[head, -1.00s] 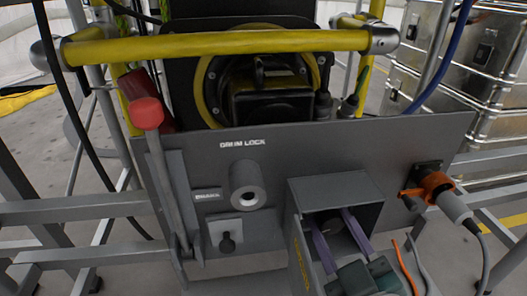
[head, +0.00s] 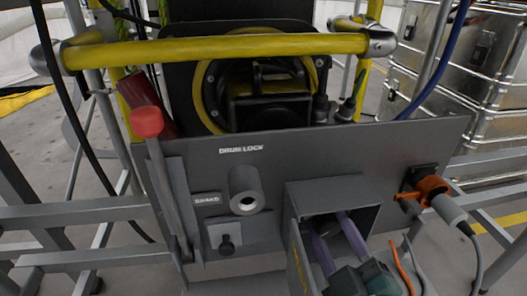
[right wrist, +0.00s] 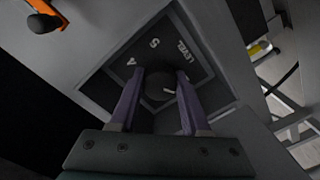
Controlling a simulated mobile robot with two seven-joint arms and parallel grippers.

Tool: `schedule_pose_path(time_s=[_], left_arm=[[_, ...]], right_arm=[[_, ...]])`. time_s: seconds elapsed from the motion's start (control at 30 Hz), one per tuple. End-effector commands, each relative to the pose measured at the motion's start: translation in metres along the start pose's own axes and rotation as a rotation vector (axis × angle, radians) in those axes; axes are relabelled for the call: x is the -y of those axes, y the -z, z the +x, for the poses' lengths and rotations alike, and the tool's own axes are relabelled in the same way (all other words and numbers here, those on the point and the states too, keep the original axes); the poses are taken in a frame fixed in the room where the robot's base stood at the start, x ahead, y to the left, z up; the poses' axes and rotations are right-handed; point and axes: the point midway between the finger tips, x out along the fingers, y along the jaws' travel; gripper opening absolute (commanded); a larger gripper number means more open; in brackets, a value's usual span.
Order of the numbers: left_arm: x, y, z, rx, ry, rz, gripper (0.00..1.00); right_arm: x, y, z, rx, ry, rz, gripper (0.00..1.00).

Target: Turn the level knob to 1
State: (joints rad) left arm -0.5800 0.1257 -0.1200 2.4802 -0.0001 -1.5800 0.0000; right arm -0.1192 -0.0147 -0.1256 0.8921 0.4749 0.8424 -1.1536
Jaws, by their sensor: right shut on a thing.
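The level knob (right wrist: 161,84) is a dark round knob with a white mark, seen in the right wrist view. It sits on a dark plate (right wrist: 203,69) marked LEVEL, with other characters that look like 5 and 4 beside it. My right gripper (right wrist: 161,80) has purple fingers, one on each side of the knob, and is shut on it. In the head view my right gripper (head: 328,218) reaches up into a grey open-fronted box (head: 335,190); the knob is hidden there in shadow. My left gripper is not in view.
An orange connector (head: 432,188) with a cable is at right. A yellow bar (head: 215,48) crosses above.

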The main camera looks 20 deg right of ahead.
Motion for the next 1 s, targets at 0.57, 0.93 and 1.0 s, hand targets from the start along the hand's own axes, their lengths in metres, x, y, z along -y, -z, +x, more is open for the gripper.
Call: schedule_pose_path(time_s=[0.57,0.93,1.0], left_arm=[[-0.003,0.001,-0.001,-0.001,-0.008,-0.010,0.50],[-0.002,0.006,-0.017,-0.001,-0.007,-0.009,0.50],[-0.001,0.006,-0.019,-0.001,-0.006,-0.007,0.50]], right_arm=[[0.000,0.000,-0.002,0.000,0.001,-0.001,0.77],[-0.001,0.001,-0.066,0.004,0.004,-0.001,0.77],[-0.001,0.001,-0.078,0.003,0.003,-0.001,0.77]])
